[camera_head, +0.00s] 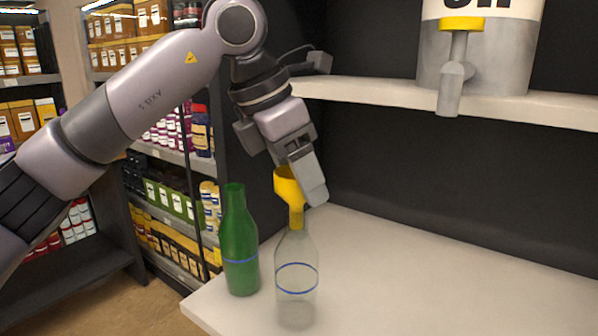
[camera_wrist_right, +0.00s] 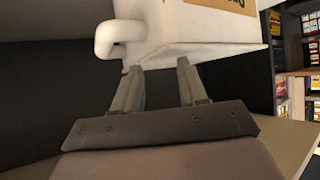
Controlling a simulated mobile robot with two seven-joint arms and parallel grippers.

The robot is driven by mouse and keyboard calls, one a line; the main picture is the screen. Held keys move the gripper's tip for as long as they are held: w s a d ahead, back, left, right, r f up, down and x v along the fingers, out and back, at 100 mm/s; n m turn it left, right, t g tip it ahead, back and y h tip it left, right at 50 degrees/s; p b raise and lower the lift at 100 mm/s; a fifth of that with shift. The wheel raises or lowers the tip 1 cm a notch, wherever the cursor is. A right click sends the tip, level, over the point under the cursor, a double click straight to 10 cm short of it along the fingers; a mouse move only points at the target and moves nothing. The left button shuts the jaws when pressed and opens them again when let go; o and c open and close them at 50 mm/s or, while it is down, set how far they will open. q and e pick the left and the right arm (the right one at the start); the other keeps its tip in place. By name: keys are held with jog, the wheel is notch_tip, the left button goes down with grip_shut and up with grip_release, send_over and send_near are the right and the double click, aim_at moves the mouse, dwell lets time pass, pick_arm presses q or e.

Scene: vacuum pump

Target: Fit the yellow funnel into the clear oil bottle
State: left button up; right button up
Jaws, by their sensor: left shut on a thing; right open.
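The bottle stands upright on the counter and has a blue ring. My right gripper (camera_wrist_right: 160,82) shows only in the right wrist view, open, its fingertips near a white container (camera_wrist_right: 190,30).
A green bottle (camera_head: 238,240) stands just left of the clear bottle, near the left edge of the white counter (camera_head: 430,280). A drum with a tap (camera_head: 455,80) stands on the shelf (camera_head: 390,95) above. The counter's right side is clear. Stocked racks stand behind at left.

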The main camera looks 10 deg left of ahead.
pick_arm(q)
jog(key=shift+f+b, duration=0.3)
jog(key=shift+f, duration=0.25)
pick_arm(e)
jog(key=shift+w+f, duration=0.1)
jog(key=shift+f, duration=0.15)
pick_arm(q)
jog(key=o, duration=1.1)
jog(key=shift+r, duration=0.1)
jog(key=shift+a+r+p, duration=0.1)
jog(key=shift+r+p, duration=0.3)
jog(key=p+v, duration=0.4)
jog(key=v, duration=0.2)
jog(key=shift+s+r, duration=0.15)
jog(key=shift+s+a+r+p, duration=0.15)
jog(key=shift+a+r+p, duration=0.1)
jog(key=shift+r+p, duration=0.15)
jog(key=shift+f, duration=0.1)
pick_arm(e)
jog(key=r, duration=0.1)
jog(key=s+r, duration=0.1)
jog(key=r, duration=0.1)
jog(key=shift+s+a+r+g, duration=0.25)
jog(key=shift+s+a+g, duration=0.05)
jog(key=shift+s+a, duration=0.05)
